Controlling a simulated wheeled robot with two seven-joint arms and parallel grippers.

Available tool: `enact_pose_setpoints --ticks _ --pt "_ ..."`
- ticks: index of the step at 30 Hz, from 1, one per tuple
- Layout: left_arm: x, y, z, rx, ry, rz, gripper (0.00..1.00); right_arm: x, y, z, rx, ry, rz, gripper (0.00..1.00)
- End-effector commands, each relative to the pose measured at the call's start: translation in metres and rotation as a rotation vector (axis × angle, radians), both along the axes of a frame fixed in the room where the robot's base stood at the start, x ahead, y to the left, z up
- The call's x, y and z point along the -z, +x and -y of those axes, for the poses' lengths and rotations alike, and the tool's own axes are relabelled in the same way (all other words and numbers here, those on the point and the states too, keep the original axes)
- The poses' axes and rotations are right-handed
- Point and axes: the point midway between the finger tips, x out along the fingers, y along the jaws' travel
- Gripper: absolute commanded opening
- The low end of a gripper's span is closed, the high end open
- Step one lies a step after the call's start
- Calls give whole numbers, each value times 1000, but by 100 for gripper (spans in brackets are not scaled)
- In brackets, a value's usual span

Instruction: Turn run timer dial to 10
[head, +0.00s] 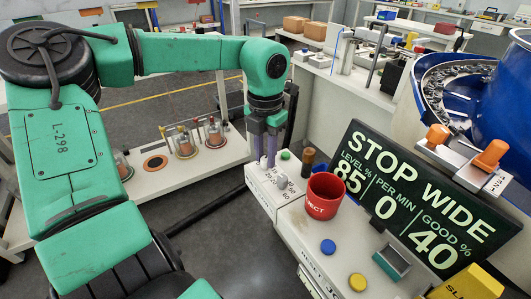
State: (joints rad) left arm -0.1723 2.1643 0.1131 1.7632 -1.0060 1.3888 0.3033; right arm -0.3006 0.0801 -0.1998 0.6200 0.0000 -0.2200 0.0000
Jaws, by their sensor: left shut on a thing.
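The run timer dial's numbered scale (270,179) shows on the top of the white control box at the centre, with small black numbers. My left gripper (267,162) points straight down over the box's back left part. Its purple fingers are shut on the dial knob, which is mostly hidden between them. The dial's pointer and exact setting are too small to read. My right gripper is out of view.
A red reject cup (323,196), a green button (285,155), a brown-topped post (307,162), and blue (328,246) and yellow (357,282) buttons are close by. A display (405,195) reads STOP WIDE, 85, 0, 40. A blue bowl feeder (500,90) stands at right.

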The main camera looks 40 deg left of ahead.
Motion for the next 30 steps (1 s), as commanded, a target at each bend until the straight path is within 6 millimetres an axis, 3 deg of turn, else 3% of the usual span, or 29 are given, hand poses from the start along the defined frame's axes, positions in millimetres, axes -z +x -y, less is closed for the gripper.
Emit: enact_pose_setpoints --ticks 15,30 --pt "-2 1 0 449 2 5 0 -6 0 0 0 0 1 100" --pt "-2 2 0 628 2 7 0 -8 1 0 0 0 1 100"
